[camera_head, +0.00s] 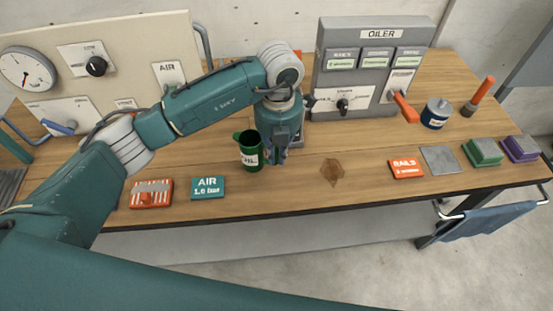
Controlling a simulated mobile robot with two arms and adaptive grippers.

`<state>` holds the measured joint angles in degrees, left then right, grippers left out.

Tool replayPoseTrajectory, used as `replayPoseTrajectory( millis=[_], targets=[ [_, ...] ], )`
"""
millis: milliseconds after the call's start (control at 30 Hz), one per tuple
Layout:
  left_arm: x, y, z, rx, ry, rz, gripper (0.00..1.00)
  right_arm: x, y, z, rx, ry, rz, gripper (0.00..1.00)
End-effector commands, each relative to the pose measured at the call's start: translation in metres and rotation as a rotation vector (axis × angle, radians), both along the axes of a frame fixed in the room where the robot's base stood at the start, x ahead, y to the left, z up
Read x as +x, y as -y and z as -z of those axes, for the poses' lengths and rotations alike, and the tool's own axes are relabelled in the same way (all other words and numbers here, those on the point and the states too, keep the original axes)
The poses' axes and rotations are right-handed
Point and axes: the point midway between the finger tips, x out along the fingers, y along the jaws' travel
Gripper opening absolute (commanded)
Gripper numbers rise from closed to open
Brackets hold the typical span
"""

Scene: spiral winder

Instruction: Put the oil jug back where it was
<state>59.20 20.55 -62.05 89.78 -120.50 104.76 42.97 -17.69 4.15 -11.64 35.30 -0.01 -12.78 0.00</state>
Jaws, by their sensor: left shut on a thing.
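The oil jug (248,157) is dark green with a white label and a spout at its upper left. It looks upright over the middle of the wooden bench. My left gripper (274,155) points down at the jug's right side and is shut on it, with the grip itself partly hidden by the fingers. I cannot tell whether the jug's base touches the bench. A brown stain-like patch (332,172) lies on the wood to the right of the jug. My right gripper is not in view.
The grey oiler box (370,60) stands behind right, with an orange-handled lever (404,106). A teal AIR plate (208,187) and an orange block (151,194) lie to the left. An orange RAILS card (406,168), blue tin (436,113) and green block (482,152) sit right.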

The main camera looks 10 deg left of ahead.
Motion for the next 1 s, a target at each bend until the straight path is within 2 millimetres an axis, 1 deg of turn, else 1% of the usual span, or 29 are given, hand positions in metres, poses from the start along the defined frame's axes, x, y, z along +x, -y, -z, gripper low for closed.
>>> replayPoseTrajectory(
  millis=[100, 200, 267, 467, 567, 600, 667, 700, 1000],
  targets=[
    [-0.001, 0.000, 0.018, 0.001, -0.006, -0.002, 0.00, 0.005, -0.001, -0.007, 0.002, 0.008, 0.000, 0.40],
    [-0.001, 0.000, 0.030, 0.000, -0.003, -0.001, 0.00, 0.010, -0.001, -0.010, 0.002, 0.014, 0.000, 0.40],
    [-0.001, 0.000, 0.033, -0.001, -0.001, 0.000, 0.00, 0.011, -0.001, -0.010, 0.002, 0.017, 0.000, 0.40],
    [0.000, 0.000, 0.034, 0.000, -0.001, 0.000, 0.00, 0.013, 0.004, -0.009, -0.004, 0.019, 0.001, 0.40],
    [0.000, 0.000, 0.037, 0.000, -0.001, 0.000, 0.00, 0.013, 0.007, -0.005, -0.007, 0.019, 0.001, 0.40],
    [0.000, 0.000, 0.037, 0.000, -0.001, 0.000, 0.14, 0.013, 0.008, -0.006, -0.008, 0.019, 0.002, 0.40],
    [0.000, 0.000, 0.036, 0.000, -0.001, 0.000, 0.26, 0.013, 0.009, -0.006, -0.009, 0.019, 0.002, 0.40],
    [0.000, 0.000, 0.036, 0.000, -0.001, 0.000, 0.29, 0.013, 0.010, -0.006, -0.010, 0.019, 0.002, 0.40],
    [0.000, 0.000, 0.033, -0.001, -0.001, 0.000, 0.29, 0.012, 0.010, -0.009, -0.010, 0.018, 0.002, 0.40]
  ],
)
